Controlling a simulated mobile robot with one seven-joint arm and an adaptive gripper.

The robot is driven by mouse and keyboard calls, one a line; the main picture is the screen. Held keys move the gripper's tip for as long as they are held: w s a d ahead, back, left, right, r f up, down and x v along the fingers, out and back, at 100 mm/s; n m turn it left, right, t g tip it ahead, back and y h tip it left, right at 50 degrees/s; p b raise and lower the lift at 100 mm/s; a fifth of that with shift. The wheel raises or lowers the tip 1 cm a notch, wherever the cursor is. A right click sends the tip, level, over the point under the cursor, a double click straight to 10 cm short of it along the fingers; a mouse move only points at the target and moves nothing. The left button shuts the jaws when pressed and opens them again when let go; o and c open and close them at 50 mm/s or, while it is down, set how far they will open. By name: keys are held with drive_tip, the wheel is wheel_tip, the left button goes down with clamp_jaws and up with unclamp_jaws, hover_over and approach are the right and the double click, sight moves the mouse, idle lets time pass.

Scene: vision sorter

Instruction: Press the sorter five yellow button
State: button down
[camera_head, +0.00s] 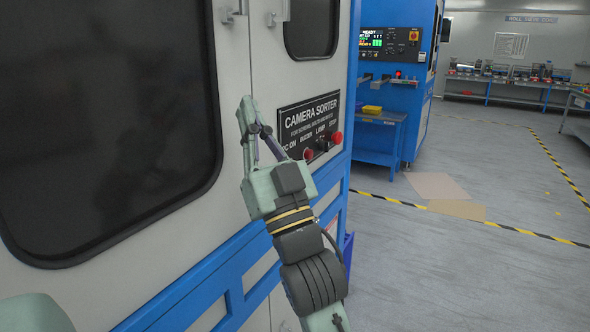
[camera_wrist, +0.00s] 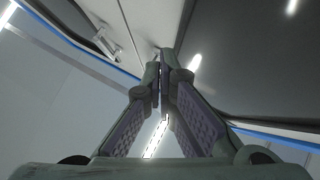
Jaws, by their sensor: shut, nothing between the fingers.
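The sorter (camera_head: 228,60) is a large grey and blue machine close on the left. Its black panel (camera_head: 308,103) reads "CAMERA SORTER", with labels including "PC ON" and "STOP". Two red buttons (camera_head: 336,137) and a dark control between them show on it. I see no yellow button on this panel; its lower left is partly hidden behind my gripper. My gripper (camera_head: 250,112) is shut and empty, pointing up in front of the door seam, left of the panel. In the wrist view the fingertips (camera_wrist: 165,65) are together, with the machine's doors behind them.
Dark windows (camera_head: 105,110) and door handles (camera_head: 233,10) are on the machine front. Another blue machine (camera_head: 408,70) with a lit screen stands behind, beside a blue table (camera_head: 380,122) with a yellow tray. The grey floor (camera_head: 400,260) at right is mostly free, with cardboard sheets and striped tape.

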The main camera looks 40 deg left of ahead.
drive_tip(key=w+d+f+m+t+h, duration=0.1)
drive_tip(key=w+f+m+h, duration=0.4)
drive_tip(key=w+f, duration=0.3)
drive_tip(key=w+d+f+m+t+h+b, duration=0.1)
drive_tip(key=w+f+m+h, duration=0.4)
drive_tip(key=w, duration=1)
wheel_tip(320, 180, down, 3)
drive_tip(key=shift+w+f+m+t, duration=0.1)
drive_tip(key=shift+w+m+t, duration=0.15)
drive_tip(key=shift+m+t, duration=0.45)
drive_tip(key=s+a, duration=0.2)
drive_tip(key=a, duration=0.6)
drive_tip(key=shift+a+p, duration=0.3)
drive_tip(key=shift+p, duration=0.05)
drive_tip(key=shift+s+a, duration=0.15)
drive_tip(key=shift+a, duration=0.25)
